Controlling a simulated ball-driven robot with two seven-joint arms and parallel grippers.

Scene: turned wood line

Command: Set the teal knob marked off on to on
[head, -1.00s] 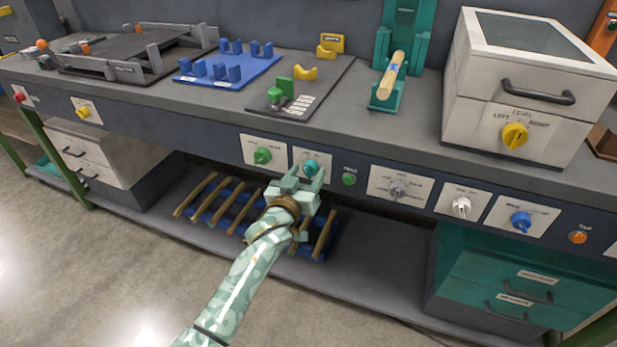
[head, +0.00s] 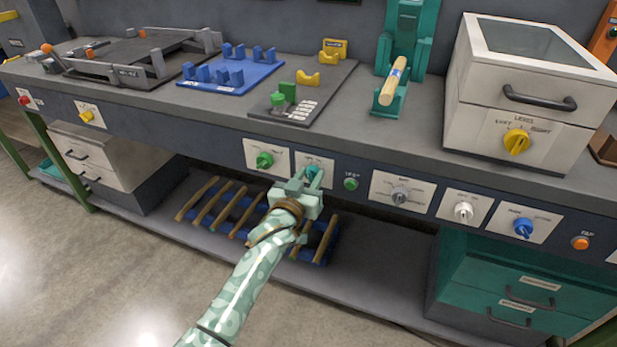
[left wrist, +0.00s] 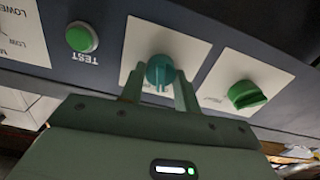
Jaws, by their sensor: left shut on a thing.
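The teal knob (left wrist: 159,72) sits on a white plate on the bench's front panel. In the left wrist view it stands between my left gripper's two fingers (left wrist: 160,90), which are shut on it. In the head view the teal knob (head: 312,170) is partly hidden by my left gripper (head: 304,180), which reaches up to the panel from below. The marks on its white plate (left wrist: 192,50) are too small or covered to read. My right gripper is in neither view.
A green knob (head: 264,160) is on the plate to the left, and a green test button (head: 351,184) is to the right. Grey (head: 400,194), white (head: 463,211) and blue (head: 523,227) knobs follow along the panel. Wooden rods on a blue rack (head: 235,208) lie on the shelf below.

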